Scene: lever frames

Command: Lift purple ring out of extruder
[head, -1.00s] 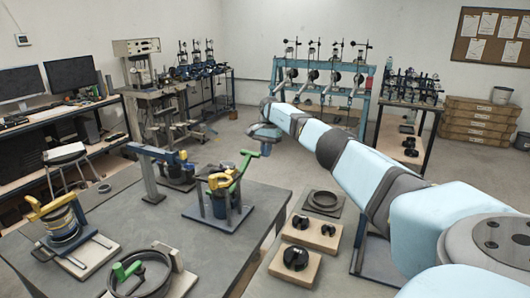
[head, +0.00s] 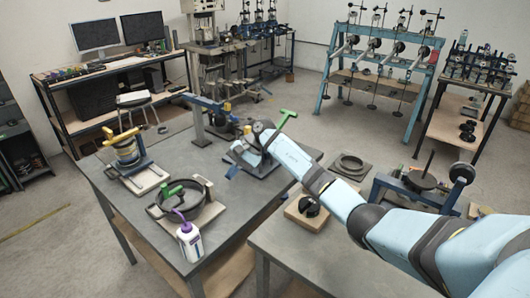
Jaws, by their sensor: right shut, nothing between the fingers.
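An extruder (head: 262,170) with a green handle (head: 287,117) stands near the right edge of the grey table; I take it as the task's extruder. My right arm comes in from the right and its end covers much of the extruder. My right gripper (head: 246,151) is over its near left side, small and partly merged with the frame. It is shut, with nothing seen held. I cannot make out a purple ring; the arm may hide it. My left gripper is not in view.
A second table (head: 290,250) holds a dark ring on a plate (head: 350,166) and a wooden block (head: 305,217).

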